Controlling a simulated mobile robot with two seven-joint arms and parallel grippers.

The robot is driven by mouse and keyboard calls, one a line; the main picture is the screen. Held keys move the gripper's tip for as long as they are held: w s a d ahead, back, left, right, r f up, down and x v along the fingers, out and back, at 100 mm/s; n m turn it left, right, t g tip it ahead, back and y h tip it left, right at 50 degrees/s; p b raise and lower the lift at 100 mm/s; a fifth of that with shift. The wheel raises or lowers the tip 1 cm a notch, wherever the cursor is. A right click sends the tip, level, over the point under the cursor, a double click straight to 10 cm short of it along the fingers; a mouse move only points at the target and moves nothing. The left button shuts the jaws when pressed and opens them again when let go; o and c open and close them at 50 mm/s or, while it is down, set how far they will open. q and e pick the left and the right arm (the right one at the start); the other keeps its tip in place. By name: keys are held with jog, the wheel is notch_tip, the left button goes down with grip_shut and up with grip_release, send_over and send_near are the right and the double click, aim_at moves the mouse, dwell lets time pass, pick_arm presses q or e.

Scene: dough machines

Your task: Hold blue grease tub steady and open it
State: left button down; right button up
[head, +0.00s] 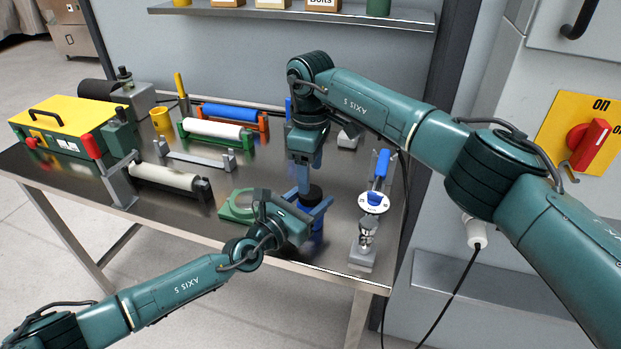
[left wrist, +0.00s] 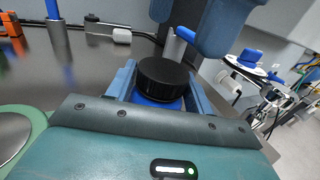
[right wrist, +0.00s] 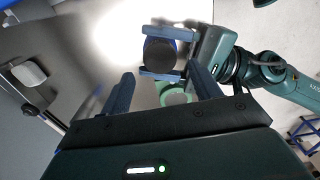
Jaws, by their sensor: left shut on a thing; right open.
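The blue grease tub (head: 313,226) with its black lid (head: 311,194) is upright near the table's front edge. In the left wrist view, the tub (left wrist: 155,101) and lid (left wrist: 165,74) sit between my left gripper's fingers (left wrist: 160,92). My left gripper (head: 307,209) is shut on the tub, below the lid. My right gripper (head: 304,184) points down, open and empty, just above the lid. In the right wrist view, the lid (right wrist: 160,53) shows beyond the open fingertips of my right gripper (right wrist: 161,79). The lid is on the tub.
A green ring-shaped holder (head: 234,207) lies left of the tub. A blue-handled device (head: 374,198) stands to the right. Rollers (head: 165,177) and a yellow-topped machine (head: 66,115) occupy the left of the metal table (head: 170,224). A shelf (head: 300,13) is behind.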

notch_tip(320, 180, up, 3)
jog(key=shift+r, duration=0.1)
jog(key=shift+f, duration=3.95)
jog(key=shift+c, duration=0.4)
jog(key=c, duration=0.9)
jog(key=o, duration=1.1)
jog(key=shift+c, duration=0.2)
jog(key=shift+r, duration=0.15)
jog(key=shift+r, duration=2.15)
pick_arm(q)
jog(key=c, duration=0.5)
grip_release()
jog(key=shift+a, duration=0.1)
